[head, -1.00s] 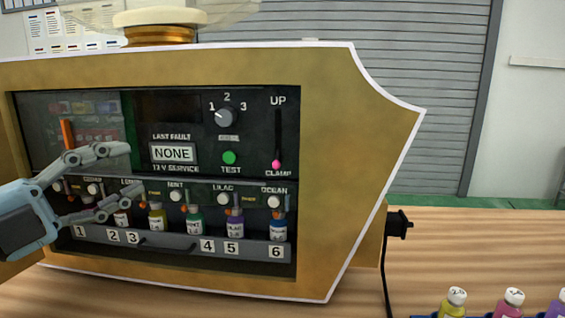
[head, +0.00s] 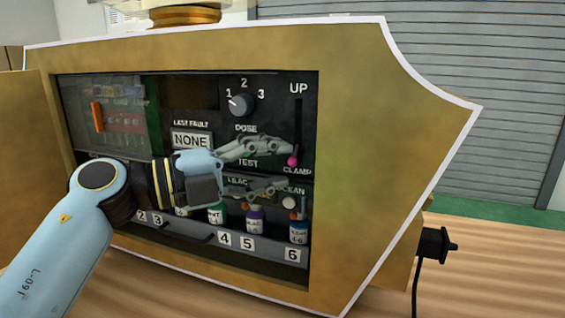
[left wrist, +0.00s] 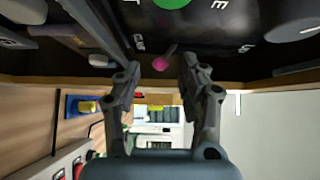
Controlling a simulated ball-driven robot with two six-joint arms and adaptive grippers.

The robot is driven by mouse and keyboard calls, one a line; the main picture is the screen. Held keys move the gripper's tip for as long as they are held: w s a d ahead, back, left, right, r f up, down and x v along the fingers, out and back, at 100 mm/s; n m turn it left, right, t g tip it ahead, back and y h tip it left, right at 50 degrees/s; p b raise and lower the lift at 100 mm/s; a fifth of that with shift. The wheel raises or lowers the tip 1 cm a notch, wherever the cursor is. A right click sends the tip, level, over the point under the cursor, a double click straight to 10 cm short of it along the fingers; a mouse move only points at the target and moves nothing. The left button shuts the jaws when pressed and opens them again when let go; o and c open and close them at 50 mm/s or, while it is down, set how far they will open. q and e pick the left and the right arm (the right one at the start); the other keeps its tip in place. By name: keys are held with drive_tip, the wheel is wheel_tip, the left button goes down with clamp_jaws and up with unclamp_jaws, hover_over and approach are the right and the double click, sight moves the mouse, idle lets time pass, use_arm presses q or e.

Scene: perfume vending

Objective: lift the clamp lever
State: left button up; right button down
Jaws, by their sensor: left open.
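The clamp lever has a pink knob (head: 292,161) at the bottom of a vertical slot, above the word CLAMP and below the word UP. In the left wrist view the pink knob (left wrist: 160,63) lies ahead, between the two fingertips in the picture. My left gripper (head: 289,166) is open, its fingers pointing right toward the knob; in the left wrist view the gripper (left wrist: 160,70) is empty. I cannot tell whether a finger touches the knob. My left gripper hides the test button in the head view. My right gripper is not in view.
The dose dial (head: 241,104) sits above my gripper. Small bottles, such as the blue one (head: 299,230), stand below it behind a numbered grey rail (head: 190,232). An open door panel (head: 30,160) is at the left. A black plug (head: 436,243) sticks out at the right side.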

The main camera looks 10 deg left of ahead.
use_arm(q)
drive_tip(key=shift+x, duration=0.9)
clamp_jaws()
